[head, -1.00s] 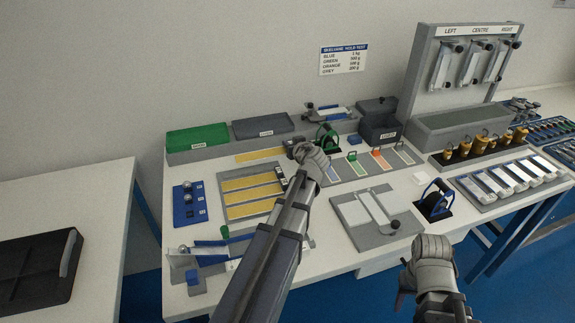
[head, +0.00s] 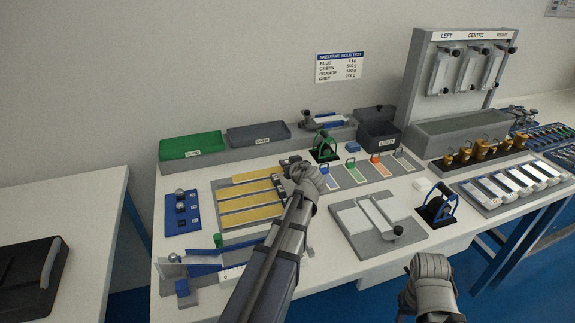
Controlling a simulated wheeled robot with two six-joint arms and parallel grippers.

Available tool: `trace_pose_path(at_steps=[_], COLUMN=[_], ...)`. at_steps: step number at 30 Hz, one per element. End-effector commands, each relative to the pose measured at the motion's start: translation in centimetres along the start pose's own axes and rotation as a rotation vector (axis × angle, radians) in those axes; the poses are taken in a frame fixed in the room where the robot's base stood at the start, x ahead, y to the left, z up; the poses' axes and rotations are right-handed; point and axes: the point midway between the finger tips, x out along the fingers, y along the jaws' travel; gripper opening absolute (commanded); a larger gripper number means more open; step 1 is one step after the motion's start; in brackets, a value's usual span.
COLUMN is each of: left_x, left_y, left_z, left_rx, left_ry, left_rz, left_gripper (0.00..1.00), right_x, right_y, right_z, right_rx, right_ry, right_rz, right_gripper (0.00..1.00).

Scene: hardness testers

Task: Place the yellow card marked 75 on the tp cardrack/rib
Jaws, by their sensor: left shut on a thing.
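The yellow card (head: 256,174) is a long flat strip along the far edge of the grey card rack (head: 215,212). My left gripper (head: 290,164) is shut on its right end, partly hidden by my own wrist. The card lies roughly parallel to the other yellow cards (head: 250,202) in the rack, over or on the top rib. I cannot tell whether it touches the rib, and its marking is too small to read. My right gripper (head: 418,285) is low at the right, in front of the table, its fingers mostly hidden.
Green (head: 192,146) and dark grey (head: 257,134) trays stand behind the rack. A blue block with steel balls (head: 182,210) is left of it, coloured strips (head: 350,172) are to the right. A blue-and-grey tester (head: 205,262) lies in front. A grey plate (head: 375,225) is further right.

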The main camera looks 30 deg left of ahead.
Motion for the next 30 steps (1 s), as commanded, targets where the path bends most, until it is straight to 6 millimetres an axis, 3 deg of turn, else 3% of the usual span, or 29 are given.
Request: trace_pose_path(at_steps=[14, 15, 21, 23, 30], left_x=[0.3, 0.3, 0.2, 0.2, -0.1], left_y=[-0.2, -0.2, -0.2, -0.3, -0.3], left_z=[1.5, 1.6, 1.8, 1.9, 1.9], left_rx=[0.0, 0.0, 0.002, 0.003, 0.003], left_ry=[-0.006, -0.006, -0.006, -0.006, -0.006], left_rz=[-0.003, -0.003, -0.002, -0.002, -0.001], left_gripper=[0.0, 0.3, 0.53, 0.57, 0.57], right_x=[1.4, 1.4, 1.6, 1.6, 1.6], right_y=[-0.1, -0.1, -0.1, -0.2, -0.1], right_z=[-0.1, -0.1, -0.1, -0.1, -0.1], right_rx=[0.0, 0.0, 0.0, 0.0, 0.0], right_ry=[0.0, 0.0, 0.0, 0.0, 0.0], right_rz=[0.0, 0.0, 0.0, 0.0, 0.0], right_gripper=[0.5, 0.5, 0.5, 0.5, 0.5])
